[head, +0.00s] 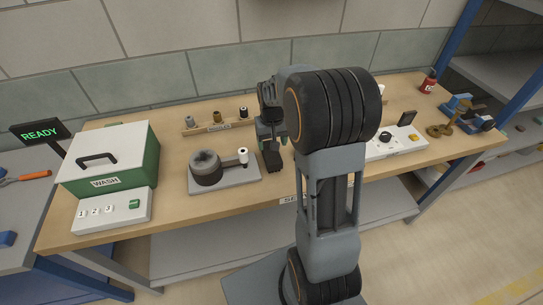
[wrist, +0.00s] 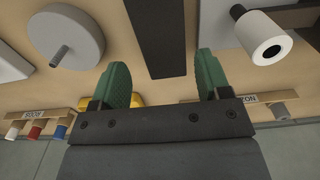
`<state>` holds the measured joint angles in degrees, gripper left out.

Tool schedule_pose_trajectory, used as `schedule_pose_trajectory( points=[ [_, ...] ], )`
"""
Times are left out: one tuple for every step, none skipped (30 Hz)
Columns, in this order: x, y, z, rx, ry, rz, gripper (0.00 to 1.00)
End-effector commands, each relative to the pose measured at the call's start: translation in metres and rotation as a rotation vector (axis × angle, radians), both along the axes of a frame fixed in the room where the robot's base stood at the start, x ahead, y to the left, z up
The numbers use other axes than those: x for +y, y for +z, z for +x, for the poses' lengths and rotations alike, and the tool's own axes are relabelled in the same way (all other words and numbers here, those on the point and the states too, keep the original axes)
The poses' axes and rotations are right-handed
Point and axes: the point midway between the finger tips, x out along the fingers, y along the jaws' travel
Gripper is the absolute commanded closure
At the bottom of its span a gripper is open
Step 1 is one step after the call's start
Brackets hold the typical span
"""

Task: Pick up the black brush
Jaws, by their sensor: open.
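The black brush (wrist: 155,35) shows in the wrist view as a long dark bar running in from the top edge, with one end between my fingertips in the picture. My gripper (wrist: 161,66) has two green fingers set apart, one on each side of the bar, with gaps on both sides. In the head view my gripper (head: 268,136) hangs over the middle of the bench, and the dark brush (head: 272,160) shows just below it. I cannot tell the height between fingers and brush. The brush's far end is out of the wrist view, and my arm hides the bench to the right.
A grey base with a round cup (head: 205,168) and a white cylinder (head: 242,156) stands left of my gripper. A rack of spools (head: 216,118) is behind. The WASH box (head: 108,160) is farther left. A white knob panel (head: 385,143) stands right of my arm.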

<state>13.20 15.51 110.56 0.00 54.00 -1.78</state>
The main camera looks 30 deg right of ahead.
Motion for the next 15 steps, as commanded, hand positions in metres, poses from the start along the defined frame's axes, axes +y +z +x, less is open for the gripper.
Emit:
schedule_pose_trajectory(
  points=[
    [0.000, -0.008, 0.000, 0.004, -0.001, 0.001, 0.30],
    [0.000, -0.011, 0.000, 0.004, -0.001, 0.001, 0.30],
    [0.000, -0.016, 0.000, 0.002, -0.001, 0.000, 0.30],
    [0.000, -0.018, 0.000, 0.002, -0.001, 0.000, 0.30],
    [0.000, -0.021, 0.000, 0.002, -0.001, 0.000, 0.30],
    [0.000, -0.023, 0.000, 0.001, -0.001, 0.000, 0.30],
    [0.000, -0.025, 0.000, 0.000, -0.001, 0.000, 0.30],
    [0.000, -0.026, 0.000, 0.000, -0.001, 0.000, 0.30],
    [0.000, -0.027, 0.000, 0.000, -0.001, 0.000, 0.30],
    [0.000, -0.028, 0.000, 0.001, -0.001, 0.000, 0.30],
    [0.000, -0.030, 0.000, 0.001, -0.001, 0.000, 0.30],
    [0.000, -0.034, 0.000, 0.002, -0.001, 0.000, 0.30],
    [0.001, -0.037, 0.000, 0.003, -0.001, 0.001, 0.30],
    [0.001, -0.041, 0.001, 0.005, -0.001, 0.001, 0.30],
    [0.001, -0.047, 0.001, 0.004, -0.001, 0.001, 0.30]
  ],
)
